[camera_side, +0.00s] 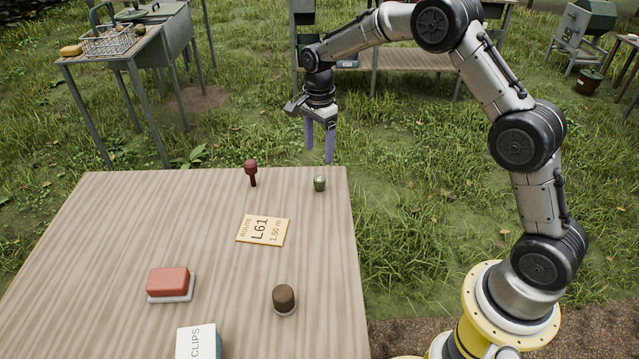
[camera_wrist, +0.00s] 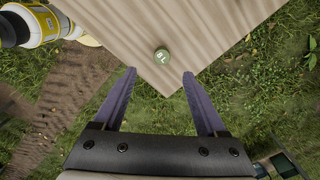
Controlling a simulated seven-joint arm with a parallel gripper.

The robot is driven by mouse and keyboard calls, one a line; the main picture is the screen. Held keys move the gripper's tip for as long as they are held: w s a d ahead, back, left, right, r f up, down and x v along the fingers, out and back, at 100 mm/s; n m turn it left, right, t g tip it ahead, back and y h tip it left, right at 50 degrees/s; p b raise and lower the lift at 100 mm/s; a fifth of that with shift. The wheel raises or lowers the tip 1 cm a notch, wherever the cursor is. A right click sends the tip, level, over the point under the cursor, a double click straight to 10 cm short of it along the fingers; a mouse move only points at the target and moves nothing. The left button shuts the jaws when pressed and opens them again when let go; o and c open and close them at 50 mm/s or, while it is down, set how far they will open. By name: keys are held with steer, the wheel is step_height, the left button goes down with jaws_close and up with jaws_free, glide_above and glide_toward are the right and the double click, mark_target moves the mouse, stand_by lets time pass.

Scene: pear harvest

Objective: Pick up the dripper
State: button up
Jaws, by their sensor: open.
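A small green dripper, a short round piece, stands near the far right corner of the wooden table in the side view (camera_side: 319,184). In the wrist view its round top (camera_wrist: 162,57) shows a pale "8L" marking. My gripper (camera_side: 319,150) is open, with two purple fingers pointing down. It is above the level of the table, near the far right corner. In the wrist view the dripper appears between and just beyond the fingertips (camera_wrist: 160,73). Nothing is between the fingers.
The wooden table (camera_side: 120,230) also holds a dark red peg-like piece (camera_side: 251,170), a route card (camera_side: 263,231), a red block (camera_side: 168,281) on a grey base, a brown cylinder (camera_side: 284,298) and a clips box (camera_side: 197,342). Grass lies beyond the table's edges.

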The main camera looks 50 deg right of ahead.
glide_above(320, 178)
steer(key=f, duration=0.6)
steer(key=shift+s+a, duration=0.25)
steer(key=shift+a, duration=0.15)
steer(key=shift+w+d+f, duration=0.1)
steer(key=shift+d+f, duration=0.05)
steer(key=shift+f, duration=1.15)
steer(key=shift+w+d+f, duration=0.1)
steer(key=shift+d+f, duration=0.05)
steer(key=shift+f, duration=1.15)
steer(key=shift+c, duration=0.2)
jaws_close()
